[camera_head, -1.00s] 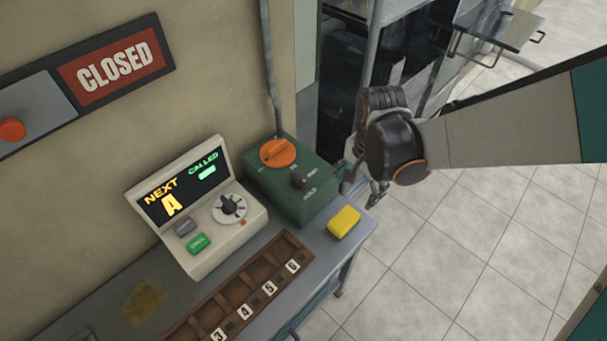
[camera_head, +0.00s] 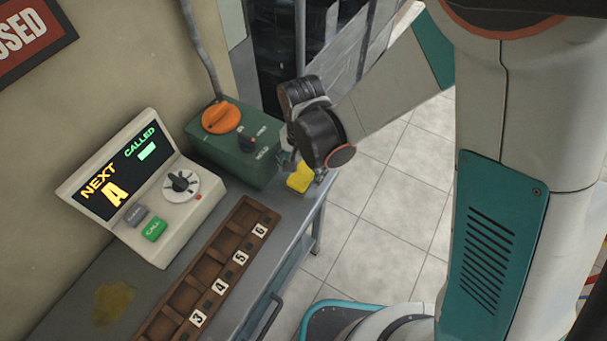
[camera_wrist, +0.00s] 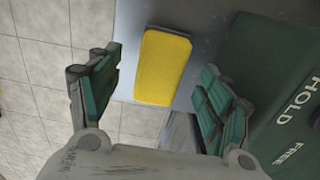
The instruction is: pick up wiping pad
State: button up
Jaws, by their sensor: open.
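The yellow wiping pad (camera_head: 300,178) lies on the grey counter near its right edge, beside the green control box. In the wrist view the pad (camera_wrist: 163,66) shows as a yellow block between and a little beyond my open fingers. My gripper (camera_wrist: 155,95) is open and empty, one green-padded finger on each side of the pad's line. In the head view my gripper (camera_head: 288,163) is just at the pad's upper left, and the wrist partly hides it. I cannot tell how high the fingers are above the counter.
The green box (camera_head: 236,150) with an orange knob stands close to the pad and to one finger. A wooden numbered rack (camera_head: 215,262) and a call display (camera_head: 130,190) stand to the left. A brown stain (camera_head: 112,303) marks the counter (camera_head: 60,320). Open tiled floor lies right.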

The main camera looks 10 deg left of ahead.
aim_at(302, 174)
notch_tip(302, 174, down, 3)
jog(key=shift+f+b, duration=0.1)
jog(key=shift+b, duration=0.4)
jog(key=c, duration=1.1)
jog(key=shift+c, duration=0.2)
notch_tip(302, 174, up, 20)
jog(key=p, duration=1.3)
